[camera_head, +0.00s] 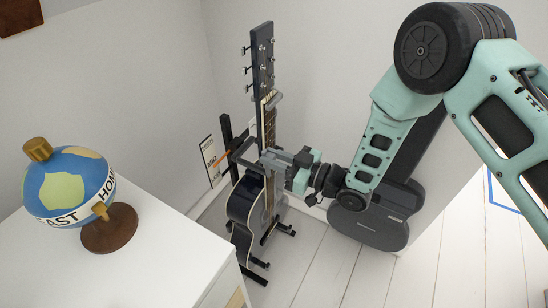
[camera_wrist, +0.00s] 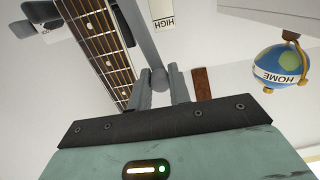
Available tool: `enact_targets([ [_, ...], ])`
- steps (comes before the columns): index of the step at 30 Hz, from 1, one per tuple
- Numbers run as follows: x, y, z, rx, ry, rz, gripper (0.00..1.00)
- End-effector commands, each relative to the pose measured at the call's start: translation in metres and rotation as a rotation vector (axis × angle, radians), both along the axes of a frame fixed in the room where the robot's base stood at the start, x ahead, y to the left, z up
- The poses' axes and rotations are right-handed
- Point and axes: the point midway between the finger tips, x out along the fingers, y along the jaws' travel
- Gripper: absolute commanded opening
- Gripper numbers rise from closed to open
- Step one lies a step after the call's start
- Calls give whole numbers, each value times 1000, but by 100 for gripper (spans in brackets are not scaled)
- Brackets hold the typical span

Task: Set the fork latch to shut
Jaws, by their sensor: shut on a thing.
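A dark acoustic guitar (camera_head: 243,205) stands upright on a black stand (camera_head: 227,140) in the corner. A dark grey fork (camera_head: 240,150) reaches from the stand beside the guitar's neck. My gripper (camera_head: 268,159) is at the neck's lower part, in front of it in this view. In the wrist view, a grey rod with a round end (camera_wrist: 143,35), which seems to be the fork latch, runs down between the fingers. My gripper (camera_wrist: 160,86) is shut on its round end. The neck (camera_wrist: 103,40) passes close along the left finger. The head view hides the grip point.
A white cabinet (camera_head: 165,250) with a globe (camera_head: 68,185) stands at the left. A dark case (camera_head: 370,215) leans on the wall behind my arm. A label reading HIGH (camera_wrist: 168,22) is beside the rod. Open plank floor (camera_head: 330,270) lies in front.

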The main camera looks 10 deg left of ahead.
Motion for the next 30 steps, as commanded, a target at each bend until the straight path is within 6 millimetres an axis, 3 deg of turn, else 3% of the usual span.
enact_targets([
  [11,11,-4,1,36,99,-2,0],
  [30,62,-23,-14,227,641,-4,0],
])
